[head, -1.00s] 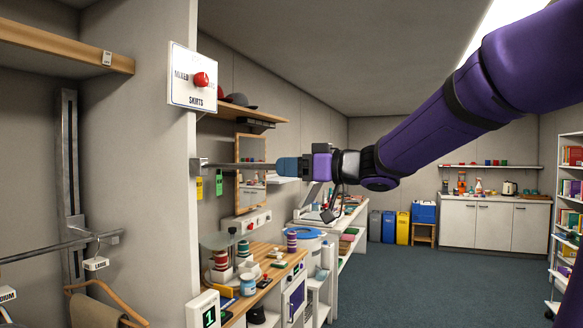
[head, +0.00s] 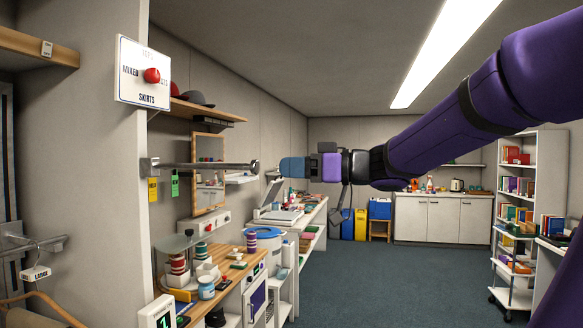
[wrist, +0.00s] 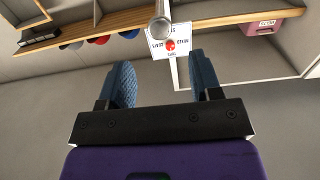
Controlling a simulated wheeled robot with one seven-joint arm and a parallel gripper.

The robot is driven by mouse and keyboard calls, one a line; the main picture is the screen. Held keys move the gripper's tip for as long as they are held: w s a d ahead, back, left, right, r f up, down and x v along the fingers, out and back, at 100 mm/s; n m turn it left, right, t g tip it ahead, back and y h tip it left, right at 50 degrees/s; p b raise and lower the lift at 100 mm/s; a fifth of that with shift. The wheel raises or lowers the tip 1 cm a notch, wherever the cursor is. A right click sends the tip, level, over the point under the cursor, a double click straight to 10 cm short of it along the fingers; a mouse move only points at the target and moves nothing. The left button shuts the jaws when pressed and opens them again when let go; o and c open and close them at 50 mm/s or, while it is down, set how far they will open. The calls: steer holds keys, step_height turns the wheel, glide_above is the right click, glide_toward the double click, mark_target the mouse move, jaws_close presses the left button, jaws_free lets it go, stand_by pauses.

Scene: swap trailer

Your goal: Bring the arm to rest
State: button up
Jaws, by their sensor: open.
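My purple arm reaches in from the right in the head view. My gripper (head: 282,167) has blue fingers and points left toward a metal rail (head: 210,166) that sticks out from the wall end. A gap shows between the fingertips and the rail's round end. In the wrist view my gripper (wrist: 166,80) has its two blue fingers spread apart with nothing between them. The round end of the rail (wrist: 159,28) shows beyond the fingers there, in front of a white sign with a red knob (wrist: 171,45).
The sign (head: 143,73) is on the wall end above the rail, and yellow and green tags hang beneath it. A wooden counter (head: 240,275) with jars and spools stands below. A book shelf (head: 525,200) stands at right. The carpet (head: 400,285) is clear.

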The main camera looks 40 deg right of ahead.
stand_by(0.3)
steer(key=s+f+m+g+h, duration=0.2)
steer(key=s+f+m+h, duration=0.2)
steer(key=f+m+h, duration=0.75)
steer(key=s+a+f+n+g, duration=0.4)
steer(key=s+a+f+g, duration=0.2)
steer(key=s+a, duration=0.3)
steer(key=shift+s+a+f+g+y, duration=0.2)
steer(key=shift+s+g+y, duration=0.4)
steer(key=shift+s, duration=0.6)
steer(key=shift+d, duration=0.1)
